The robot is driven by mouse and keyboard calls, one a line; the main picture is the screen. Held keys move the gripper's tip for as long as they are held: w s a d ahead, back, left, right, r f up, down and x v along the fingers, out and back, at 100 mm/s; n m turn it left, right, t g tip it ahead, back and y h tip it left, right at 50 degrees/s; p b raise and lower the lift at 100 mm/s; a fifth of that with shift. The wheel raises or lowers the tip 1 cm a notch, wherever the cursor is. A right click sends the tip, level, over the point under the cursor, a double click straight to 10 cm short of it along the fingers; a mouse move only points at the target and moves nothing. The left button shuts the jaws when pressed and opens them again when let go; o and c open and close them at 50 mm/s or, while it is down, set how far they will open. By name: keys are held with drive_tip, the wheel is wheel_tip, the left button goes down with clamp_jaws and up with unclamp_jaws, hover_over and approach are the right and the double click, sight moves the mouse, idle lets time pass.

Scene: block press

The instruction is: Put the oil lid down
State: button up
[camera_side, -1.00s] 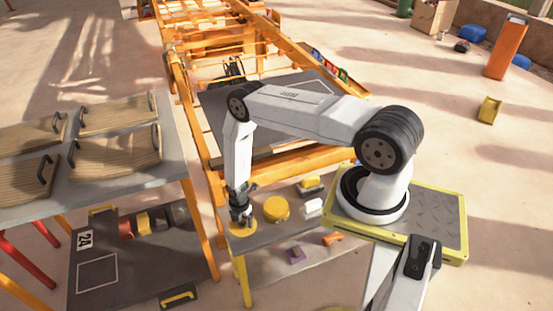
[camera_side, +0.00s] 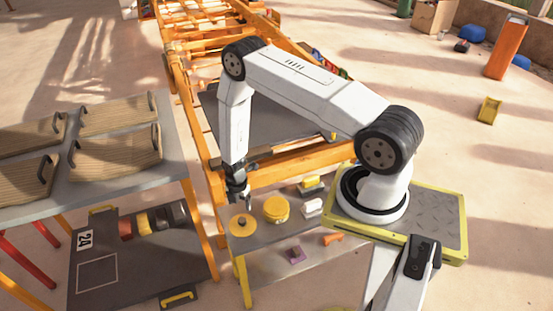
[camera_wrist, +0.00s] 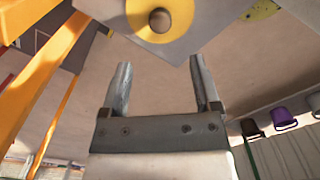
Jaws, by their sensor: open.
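The oil lid (camera_side: 243,225) is a flat yellow disc with a dark round knob in its middle. It lies on the near left corner of the small grey table in the side view. In the wrist view the lid (camera_wrist: 146,22) shows at the top, its brown knob facing me. My gripper (camera_side: 247,205) is above the lid, apart from it. In the wrist view my gripper (camera_wrist: 163,80) has its two fingers spread with nothing between them. A round yellow container (camera_side: 277,208) stands to the right of the lid.
The small grey table (camera_side: 262,246) also bears a white block (camera_side: 312,207), a yellow block (camera_side: 312,184), a purple piece (camera_side: 296,254) and an orange piece (camera_side: 332,238). An orange frame rises behind. A table with wooden boards (camera_side: 115,152) stands at left.

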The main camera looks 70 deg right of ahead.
drive_tip(key=shift+r, duration=1)
drive_tip(key=a+r+m+t, duration=0.1)
drive_tip(key=a+r+m, duration=0.25)
drive_tip(key=r, duration=0.55)
drive_tip(key=a+r+m, duration=0.2)
drive_tip(key=r+m, duration=0.3)
drive_tip(key=r, duration=0.5)
drive_tip(key=s+a+r+m+t, duration=0.1)
drive_tip(key=s+a+r+m, duration=0.5)
drive_tip(key=s+r+m, duration=0.3)
wheel_tip(320, 180, up, 4)
drive_tip(key=shift+s+f+t, duration=0.1)
drive_tip(key=shift+s+t, duration=0.1)
drive_tip(key=shift+t, duration=0.1)
